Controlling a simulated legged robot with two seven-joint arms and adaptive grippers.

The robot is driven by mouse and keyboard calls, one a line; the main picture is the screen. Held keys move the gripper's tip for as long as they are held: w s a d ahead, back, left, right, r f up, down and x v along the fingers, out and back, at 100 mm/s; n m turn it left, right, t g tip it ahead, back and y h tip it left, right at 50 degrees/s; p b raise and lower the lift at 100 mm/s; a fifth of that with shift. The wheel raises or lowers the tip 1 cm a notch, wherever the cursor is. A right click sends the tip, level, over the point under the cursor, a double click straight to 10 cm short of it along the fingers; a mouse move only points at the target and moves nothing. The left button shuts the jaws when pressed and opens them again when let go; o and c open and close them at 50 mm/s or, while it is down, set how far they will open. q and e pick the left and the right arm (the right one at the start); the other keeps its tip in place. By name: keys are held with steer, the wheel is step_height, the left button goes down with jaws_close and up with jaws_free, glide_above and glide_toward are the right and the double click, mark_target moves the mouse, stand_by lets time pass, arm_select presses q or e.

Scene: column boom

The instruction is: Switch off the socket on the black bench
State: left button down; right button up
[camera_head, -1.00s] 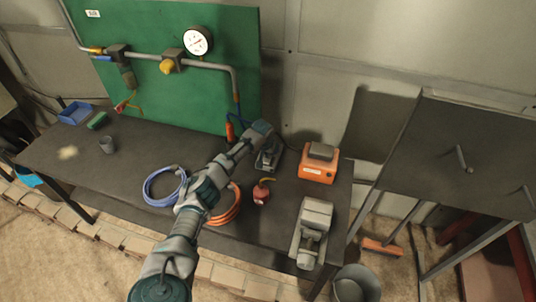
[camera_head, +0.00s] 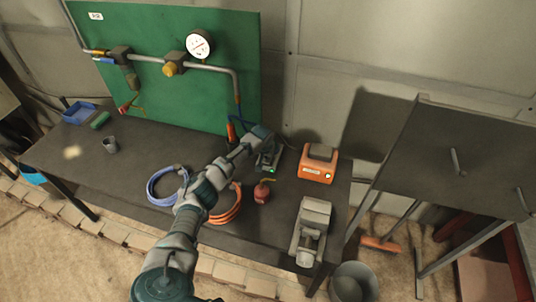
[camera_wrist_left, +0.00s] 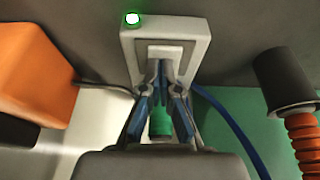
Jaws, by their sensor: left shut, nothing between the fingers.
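The socket (camera_head: 268,160) is a grey box at the back of the black bench (camera_head: 125,165), with a lit green lamp beside its pale front panel. In the left wrist view, the socket (camera_wrist_left: 130,45) fills the upper middle, its green lamp glowing at the top left corner. My left gripper (camera_wrist_left: 162,82) is shut and empty, its blue fingers in front of the pale panel. In the head view, the left gripper (camera_head: 265,137) covers part of the socket. I cannot tell whether the fingertips touch the panel. My right gripper is not in view.
An orange box (camera_head: 318,163) with a small bright lamp stands right of the socket. A red oil can (camera_head: 262,192), blue hose coil (camera_head: 153,190), orange hose coil (camera_head: 233,207) and grey vise (camera_head: 311,225) surround my arm. A green board (camera_head: 180,95) stands behind.

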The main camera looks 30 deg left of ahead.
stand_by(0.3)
arm_select(q)
steer(key=r+p, duration=0.5)
steer(key=shift+s+a, duration=0.1)
steer(key=shift+s, duration=0.1)
steer(key=b+v, duration=0.1)
steer(key=v, duration=0.7)
steer(key=shift+s+r, duration=0.3)
steer(key=shift+s, duration=0.1)
